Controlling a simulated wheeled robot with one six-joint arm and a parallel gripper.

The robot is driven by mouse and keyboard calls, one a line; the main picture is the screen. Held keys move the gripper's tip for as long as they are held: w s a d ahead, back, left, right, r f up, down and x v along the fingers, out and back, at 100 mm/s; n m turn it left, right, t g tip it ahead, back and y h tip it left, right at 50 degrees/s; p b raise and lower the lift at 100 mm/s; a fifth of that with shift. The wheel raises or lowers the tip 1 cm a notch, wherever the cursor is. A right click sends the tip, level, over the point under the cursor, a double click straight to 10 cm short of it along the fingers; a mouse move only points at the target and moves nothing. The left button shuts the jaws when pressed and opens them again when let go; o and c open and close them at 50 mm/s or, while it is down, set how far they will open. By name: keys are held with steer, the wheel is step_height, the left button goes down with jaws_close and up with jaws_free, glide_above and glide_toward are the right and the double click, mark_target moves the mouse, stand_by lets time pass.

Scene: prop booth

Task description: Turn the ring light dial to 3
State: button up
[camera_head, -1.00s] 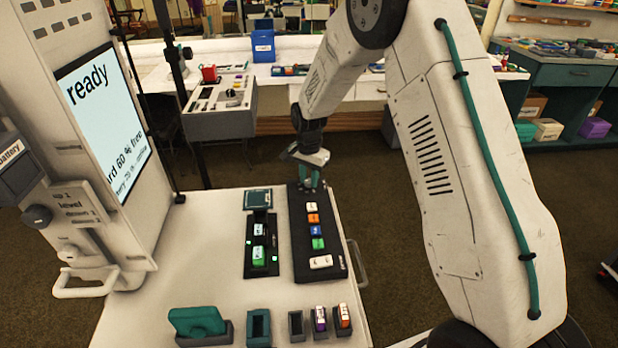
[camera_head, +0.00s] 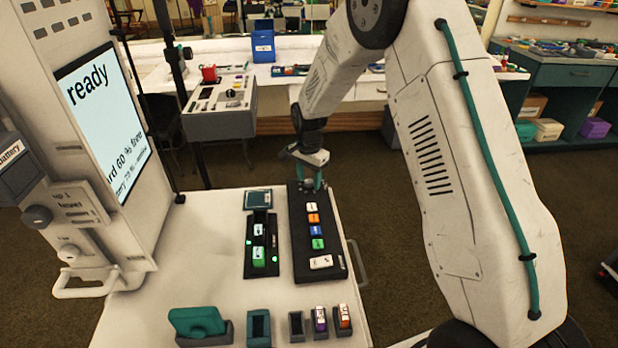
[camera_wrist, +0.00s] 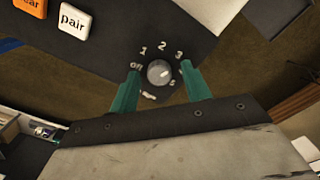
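The ring light dial (camera_wrist: 158,72) is a round grey knob at the end of a black control panel (camera_head: 300,258). Labels off, 1, 2 and 3 curve around it in the wrist view, with more marks at lower right. A pale mark shows on the knob's right part; I cannot tell for sure which label it points to. My gripper (camera_wrist: 159,70) has its two teal fingers on either side of the dial, with a visible gap to each side. It also shows at the panel's far end in the head view (camera_head: 308,180), where it partly hides the dial.
The panel also carries several coloured buttons, including an orange one (camera_head: 313,218) and a white one (camera_head: 321,262). A black double charger with green lights (camera_head: 261,270) stands left of it. Small holders line the cart's near edge. A screen reading "ready" (camera_head: 100,120) stands at left.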

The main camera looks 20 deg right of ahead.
mark_target(309, 181)
steer(key=shift+r, duration=0.1)
step_height(309, 181, up, 8)
steer(key=shift+f, duration=0.2)
stand_by(0.6)
steer(key=shift+s+n, duration=0.15)
steer(key=shift+n, duration=0.25)
steer(key=s+d+r+n, duration=0.1)
steer(key=s+r+n, duration=0.2)
steer(key=s, duration=1.1)
steer(key=s+d+r+n+t, duration=0.1)
steer(key=s+r+n, duration=0.3)
steer(key=s+r, duration=0.6)
steer(key=s+d+r+n, duration=0.1)
steer(key=s+r+n, duration=0.2)
steer(key=s, duration=1.5)
steer(key=shift+s+d+r, duration=0.25)
steer(key=shift+r, duration=1.55)
